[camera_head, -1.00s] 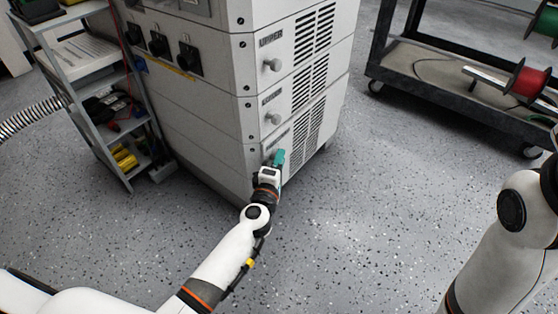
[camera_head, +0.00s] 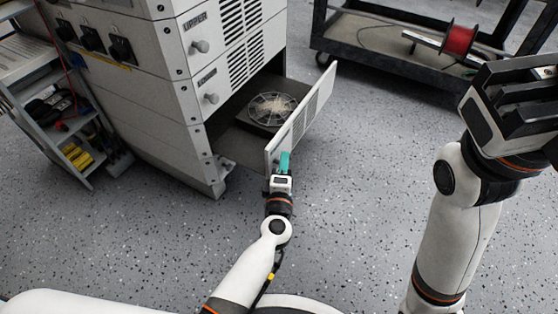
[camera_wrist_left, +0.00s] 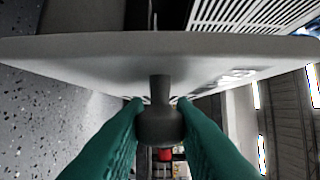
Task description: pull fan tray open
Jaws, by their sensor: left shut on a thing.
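The fan tray (camera_head: 310,122) is the lowest drawer of the grey cabinet (camera_head: 150,110), and it stands pulled out with its round fan (camera_head: 272,108) showing inside. My left gripper (camera_head: 284,162) is at the tray's front panel. In the left wrist view the green fingers (camera_wrist_left: 160,108) are shut around the tray's grey knob (camera_wrist_left: 158,125), which sticks out from the panel. In the head view the gripper mostly hides this knob. My right gripper (camera_head: 520,105) is raised at the right, dark and empty; its fingertips are not clear.
Two closed drawers with knobs, upper (camera_head: 200,46) and middle (camera_head: 210,98), sit above the tray. A grey shelf rack (camera_head: 75,150) stands at the left. A dark cart (camera_head: 385,60) with a red spool (camera_head: 459,40) stands at the back right. The speckled floor in front is clear.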

